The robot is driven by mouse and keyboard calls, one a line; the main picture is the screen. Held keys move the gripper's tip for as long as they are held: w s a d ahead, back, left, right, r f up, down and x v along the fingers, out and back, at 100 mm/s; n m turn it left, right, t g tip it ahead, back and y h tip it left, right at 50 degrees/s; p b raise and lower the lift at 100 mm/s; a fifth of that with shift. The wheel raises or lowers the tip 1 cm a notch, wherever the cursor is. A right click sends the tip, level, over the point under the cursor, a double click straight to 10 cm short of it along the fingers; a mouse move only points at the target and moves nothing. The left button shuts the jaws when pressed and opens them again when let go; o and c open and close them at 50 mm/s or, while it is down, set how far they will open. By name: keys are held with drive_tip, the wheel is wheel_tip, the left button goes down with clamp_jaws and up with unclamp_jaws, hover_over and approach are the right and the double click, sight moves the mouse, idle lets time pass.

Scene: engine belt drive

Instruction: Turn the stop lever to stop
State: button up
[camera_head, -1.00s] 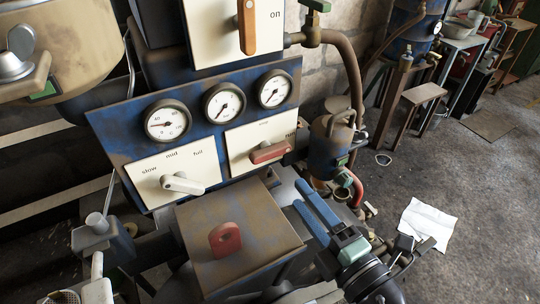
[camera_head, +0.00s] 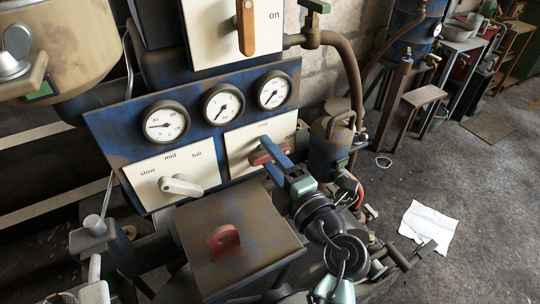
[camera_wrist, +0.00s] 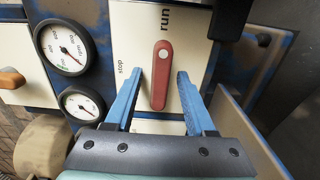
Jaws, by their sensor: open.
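The red stop lever (camera_wrist: 160,85) is on a cream plate (camera_wrist: 127,30) marked "run" and "stop". In the wrist view one end of it points toward "run", and "stop" is off to its left. In the head view the lever (camera_head: 257,159) is partly hidden by my fingers. My gripper (camera_wrist: 160,74) is open, with one blue finger on each side of the lever and a visible gap to it. In the head view my gripper (camera_head: 272,153) reaches the plate from the lower right.
A white lever (camera_head: 181,186) on a slow/mid/full plate is left of it. Gauges (camera_head: 223,104) sit above. An orange lever (camera_head: 246,27) is higher up. A canister and pipes (camera_head: 330,145) stand close on the right.

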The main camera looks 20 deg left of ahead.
clamp_jaws()
drive_tip(key=shift+n, duration=0.5)
drive_tip(key=n+p, duration=0.1)
drive_tip(key=n, duration=0.2)
drive_tip(key=shift+f+n, duration=0.1)
drive_tip(key=shift+n, duration=0.3)
drive_tip(key=n, duration=0.4)
drive_tip(key=shift+f+n+b, duration=0.15)
drive_tip(key=shift+n+b, duration=0.15)
drive_tip(key=shift+b, duration=0.05)
drive_tip(key=n+b, duration=0.2)
drive_tip(key=n, duration=0.3)
drive_tip(key=shift+w+d+f, duration=0.1)
drive_tip(key=shift+n+b, duration=1)
drive_tip(key=shift+n, duration=0.7)
